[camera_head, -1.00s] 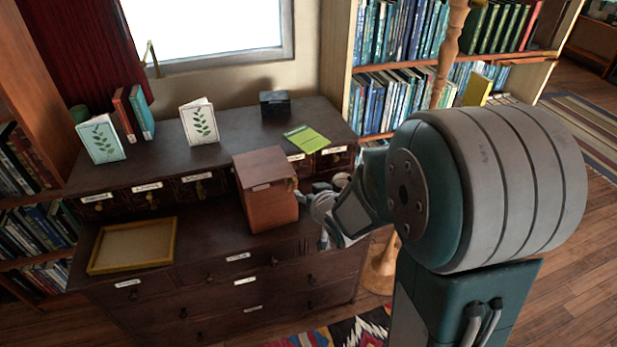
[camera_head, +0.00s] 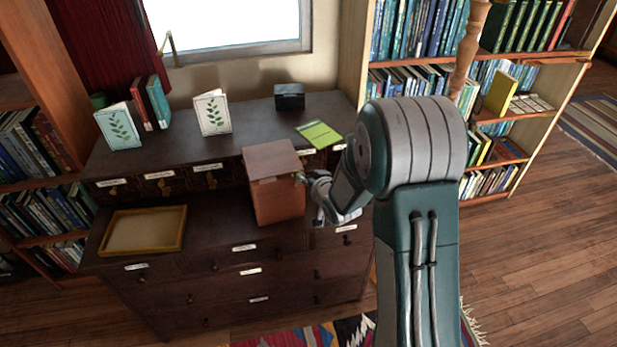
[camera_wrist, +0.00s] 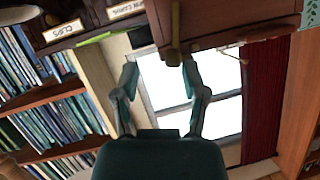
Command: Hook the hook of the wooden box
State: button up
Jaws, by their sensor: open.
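The wooden box (camera_head: 276,205) is reddish brown and stands upright on the dark cabinet's lower ledge, its lid (camera_head: 270,158) appearing closed. A small brassy piece, which looks like the hook (camera_head: 299,177), is at its right side, next to my gripper (camera_head: 309,186). In the wrist view, the box (camera_wrist: 220,22) is at the top and a narrow brassy strip (camera_wrist: 174,40), probably the hook, runs down from it. My gripper also shows there (camera_wrist: 160,70), its two fingers open and apart. The strip's end is near the right fingertip; I cannot tell whether they touch.
The dark cabinet (camera_head: 150,187) carries an empty wooden tray (camera_head: 144,231) left of the box. Its upper top holds upright books (camera_head: 150,104), leaf-print cards (camera_head: 213,113), a black box (camera_head: 289,97) and a green booklet (camera_head: 318,134). A wooden pole (camera_head: 470,45) stands behind my arm.

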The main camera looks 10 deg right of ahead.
jog(key=shift+w+a+f, duration=0.1)
jog(key=shift+w+a, duration=0.1)
jog(key=shift+a, duration=0.85)
jog(key=shift+c, duration=0.3)
jog(key=c, duration=0.5)
jog(key=shift+d, duration=0.2)
grip_shut()
jog(key=shift+a+n+h, duration=0.45)
jog(key=shift+n+h, duration=0.15)
jog(key=shift+n, duration=0.3)
jog(key=o, duration=0.6)
grip_release()
jog(key=shift+c, duration=0.2)
